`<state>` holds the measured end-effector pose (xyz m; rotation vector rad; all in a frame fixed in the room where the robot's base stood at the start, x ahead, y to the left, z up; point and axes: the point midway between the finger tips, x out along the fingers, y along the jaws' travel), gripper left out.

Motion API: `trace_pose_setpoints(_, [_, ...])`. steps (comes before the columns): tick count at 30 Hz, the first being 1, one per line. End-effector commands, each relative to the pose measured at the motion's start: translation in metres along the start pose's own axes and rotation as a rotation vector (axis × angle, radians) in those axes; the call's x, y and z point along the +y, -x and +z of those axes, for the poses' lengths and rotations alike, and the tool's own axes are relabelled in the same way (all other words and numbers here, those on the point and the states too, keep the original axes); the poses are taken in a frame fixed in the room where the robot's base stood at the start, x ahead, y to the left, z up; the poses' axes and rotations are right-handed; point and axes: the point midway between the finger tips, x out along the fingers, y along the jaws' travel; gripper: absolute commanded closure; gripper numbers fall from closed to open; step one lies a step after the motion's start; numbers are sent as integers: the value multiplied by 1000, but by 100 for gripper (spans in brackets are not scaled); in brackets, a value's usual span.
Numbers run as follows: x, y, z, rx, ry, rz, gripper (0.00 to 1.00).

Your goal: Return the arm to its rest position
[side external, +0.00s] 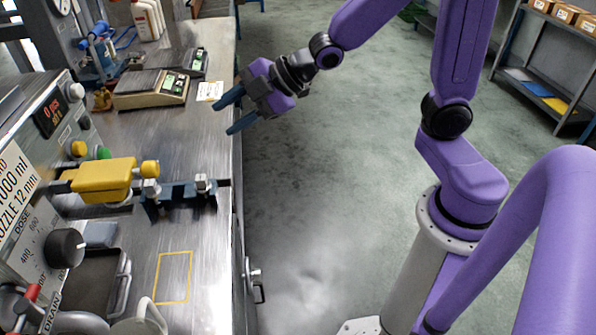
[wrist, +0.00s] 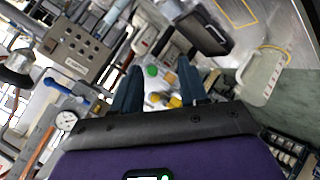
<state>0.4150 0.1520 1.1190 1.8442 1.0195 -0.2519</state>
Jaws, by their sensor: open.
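My gripper (side external: 232,113) is open and empty, with its two blue fingers apart. In the side external view it is in the air near the right edge of the steel workbench (side external: 190,125), pointing left toward the bench. My purple arm reaches to it from the upper right. In the wrist view the gripper (wrist: 158,88) shows both dark blue fingers with nothing between them. Behind the fingers are the machine's green button (wrist: 152,71) and yellow parts (wrist: 174,102).
The filling machine's yellow valve body (side external: 105,178) and a blue bracket (side external: 182,193) stick out over the bench. Scales (side external: 150,90) stand farther back. A yellow square outline (side external: 174,278) on the bench is empty. The floor (side external: 330,190) right of the bench is clear.

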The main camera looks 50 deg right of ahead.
Motion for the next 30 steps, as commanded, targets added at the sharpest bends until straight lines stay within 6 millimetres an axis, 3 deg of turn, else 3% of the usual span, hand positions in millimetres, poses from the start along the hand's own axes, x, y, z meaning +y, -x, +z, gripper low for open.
trace_pose_setpoints(8, [-94, 58, 10, -265, -267, -291, 57])
trace_pose_setpoints(15, [-165, 131, 27, -546, -430, -492, 57])
trace_pose_setpoints(21, [-194, 174, 39, -709, -483, -573, 57])
trace_pose_setpoints(30, [-199, 184, 42, -751, -492, -589, 57])
